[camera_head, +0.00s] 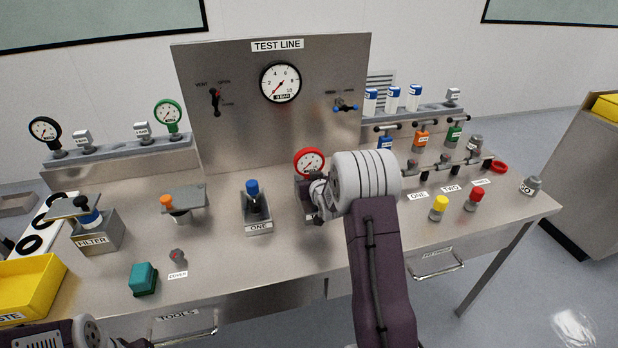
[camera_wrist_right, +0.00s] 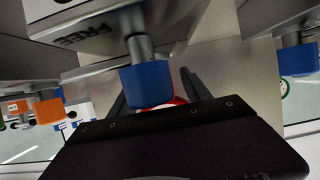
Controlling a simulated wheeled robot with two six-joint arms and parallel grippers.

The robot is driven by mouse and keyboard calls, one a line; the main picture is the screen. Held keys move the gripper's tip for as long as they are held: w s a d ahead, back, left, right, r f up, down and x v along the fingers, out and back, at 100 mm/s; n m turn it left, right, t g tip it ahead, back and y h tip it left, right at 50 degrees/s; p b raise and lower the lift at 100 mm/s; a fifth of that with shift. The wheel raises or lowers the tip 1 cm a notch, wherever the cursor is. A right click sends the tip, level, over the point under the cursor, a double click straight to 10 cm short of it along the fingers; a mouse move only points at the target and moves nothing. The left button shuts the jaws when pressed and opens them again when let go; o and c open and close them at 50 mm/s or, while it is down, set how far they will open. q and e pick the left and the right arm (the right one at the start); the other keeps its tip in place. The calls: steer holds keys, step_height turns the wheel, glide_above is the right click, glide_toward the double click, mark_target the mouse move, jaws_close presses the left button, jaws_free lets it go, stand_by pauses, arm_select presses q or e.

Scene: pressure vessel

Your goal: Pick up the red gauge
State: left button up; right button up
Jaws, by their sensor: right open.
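The red gauge (camera_head: 309,161) has a red rim and a white face. It stands upright in front of the grey test panel, near the middle of the bench. Its lower part is hidden by my right gripper (camera_head: 318,197), which is just below and in front of it. In the right wrist view a piece of red rim (camera_wrist_right: 178,101) shows between the two fingers of my right gripper (camera_wrist_right: 152,88), mostly hidden by a blue cap and the gripper body. The right gripper is open. My left arm shows only at the bottom left edge; its jaws cannot be made out.
A block labelled ONE with a blue-topped fitting (camera_head: 253,190) stands left of the right gripper. Yellow (camera_head: 438,206) and red buttons (camera_head: 474,200) sit to the right.

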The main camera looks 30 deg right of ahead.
steer(key=shift+s, duration=0.1)
jaws_close()
steer(key=shift+r, duration=0.15)
stand_by(1.1)
